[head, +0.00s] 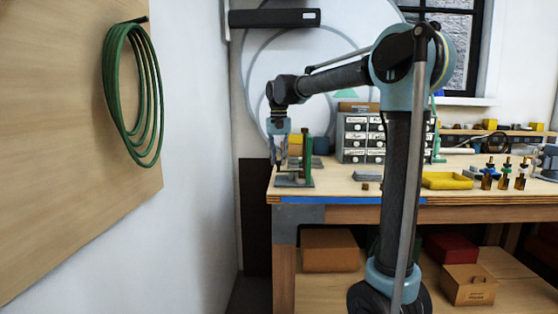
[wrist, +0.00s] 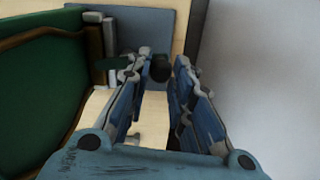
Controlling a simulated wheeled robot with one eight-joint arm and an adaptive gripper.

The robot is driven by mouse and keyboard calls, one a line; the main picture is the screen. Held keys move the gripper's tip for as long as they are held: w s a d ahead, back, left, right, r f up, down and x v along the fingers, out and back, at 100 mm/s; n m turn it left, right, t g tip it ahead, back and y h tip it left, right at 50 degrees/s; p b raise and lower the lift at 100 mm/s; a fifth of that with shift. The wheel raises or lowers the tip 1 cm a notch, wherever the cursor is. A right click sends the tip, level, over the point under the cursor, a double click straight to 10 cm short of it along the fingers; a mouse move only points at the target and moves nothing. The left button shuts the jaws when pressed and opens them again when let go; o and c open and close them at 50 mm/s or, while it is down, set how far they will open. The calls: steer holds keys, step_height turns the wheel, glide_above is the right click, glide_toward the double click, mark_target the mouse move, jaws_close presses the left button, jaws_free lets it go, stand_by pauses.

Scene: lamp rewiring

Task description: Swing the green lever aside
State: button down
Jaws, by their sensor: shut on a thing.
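The green lever (head: 307,153) stands upright on a grey base plate (head: 293,181) at the left end of the workbench. My gripper (head: 276,162) points down just left of the lever's upright green part, above the plate. In the wrist view, a large green face (wrist: 40,90) fills the left side, with a metal hinge-like piece at its edge. My gripper's fingers (wrist: 160,72) close around a small dark round piece (wrist: 160,69), seemingly the lever's handle end. The join between this piece and the green part is mostly hidden by the left finger.
A drawer cabinet (head: 358,140) stands behind and right of the lever. A pale wall (wrist: 255,70) is close on the right in the wrist view.

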steer(key=n, duration=0.1)
steer(key=s+n, duration=0.1)
steer(key=n, duration=0.1)
steer(key=shift+s+d+n, duration=0.25)
steer(key=shift+n, duration=0.05)
steer(key=n, duration=0.1)
steer(key=s+d+n, duration=0.1)
steer(key=n, duration=0.1)
steer(key=shift+s, duration=0.1)
steer(key=n, duration=0.1)
steer(key=d+n, duration=0.1)
steer(key=n, duration=0.1)
steer(key=s+n, duration=0.1)
steer(key=shift+d+n, duration=0.25)
steer(key=shift+n, duration=0.15)
steer(key=shift+d+n, duration=0.35)
steer(key=shift+n, duration=0.45)
steer(key=shift+d+n, duration=0.3)
steer(key=shift+n, duration=0.5)
steer(key=c, duration=1.4)
jaws_free()
steer(key=shift+s, duration=0.1)
